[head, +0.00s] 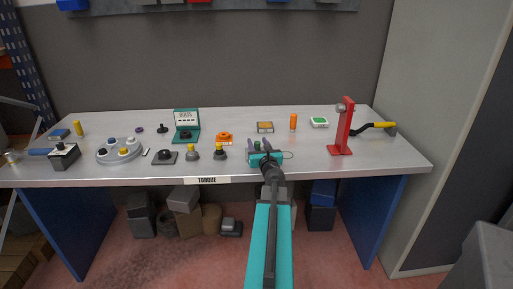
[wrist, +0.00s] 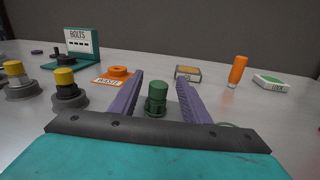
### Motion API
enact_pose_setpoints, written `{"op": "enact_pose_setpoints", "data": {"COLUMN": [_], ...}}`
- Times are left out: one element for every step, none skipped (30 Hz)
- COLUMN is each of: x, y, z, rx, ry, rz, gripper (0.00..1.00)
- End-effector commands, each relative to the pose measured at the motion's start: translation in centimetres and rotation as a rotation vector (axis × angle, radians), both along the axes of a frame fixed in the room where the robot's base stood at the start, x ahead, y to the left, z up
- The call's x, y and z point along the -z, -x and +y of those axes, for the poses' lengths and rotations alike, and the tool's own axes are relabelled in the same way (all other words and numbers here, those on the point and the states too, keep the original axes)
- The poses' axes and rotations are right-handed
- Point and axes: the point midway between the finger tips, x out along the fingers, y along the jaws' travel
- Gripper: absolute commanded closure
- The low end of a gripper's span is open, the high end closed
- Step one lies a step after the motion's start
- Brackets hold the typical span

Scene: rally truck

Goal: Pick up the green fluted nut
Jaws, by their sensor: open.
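The green fluted nut (wrist: 156,99) stands upright on the grey bench top in the wrist view, a dark green stepped piece with a narrower top. My gripper (wrist: 160,79) is open, with one purple finger on each side of the nut and a visible gap to each. In the head view my gripper (head: 260,150) is at the bench's front middle, and the nut is small and mostly hidden there.
Two yellow-topped grey pieces (wrist: 65,87) (head: 191,152) stand to the left. Behind are an orange waste ring (wrist: 118,72), a small tray (wrist: 188,73), an orange cylinder (wrist: 237,70) and a green-white box (wrist: 271,83). A red stand (head: 344,128) rises at right.

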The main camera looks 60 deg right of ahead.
Motion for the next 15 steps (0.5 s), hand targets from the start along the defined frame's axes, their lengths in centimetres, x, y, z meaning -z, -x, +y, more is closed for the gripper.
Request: {"op": "enact_pose_setpoints", "data": {"x": [-0.1,-0.1,-0.1,-0.2,-0.2,-0.2,-0.1,-0.1,-0.1,-0.1,-0.1,-0.1,-0.1,-0.1,-0.1], "y": [-0.4,-0.6,-0.9,-1.1,-1.3,-1.5,-1.7,-1.9,-2.1,-2.3,-2.4,-2.5,-2.6,-2.7,-2.8], "z": [-0.5,-0.7,-0.9,-1.1,-1.3,-1.5,-1.7,-1.8,-2.0,-2.2,-2.3,-2.4,-2.5,-2.6,-2.6], "rx": [0.000,0.000,0.000,0.000,0.000,0.000,0.000,0.000,0.000,0.000,0.000,0.000,0.000,0.000,0.000], "ry": [0.000,0.000,0.000,0.000,0.000,0.000,0.000,0.000,0.000,0.000,0.000,0.001,0.001,0.001,0.001], "rz": [0.000,0.000,0.000,0.000,0.000,0.000,0.000,0.000,0.000,0.000,0.000,0.001,0.001,0.001,0.001], "gripper": [0.57,0.57,0.57,0.57,0.57,0.57,0.57,0.57,0.57,0.57,0.57,0.57,0.57,0.57,0.57]}}
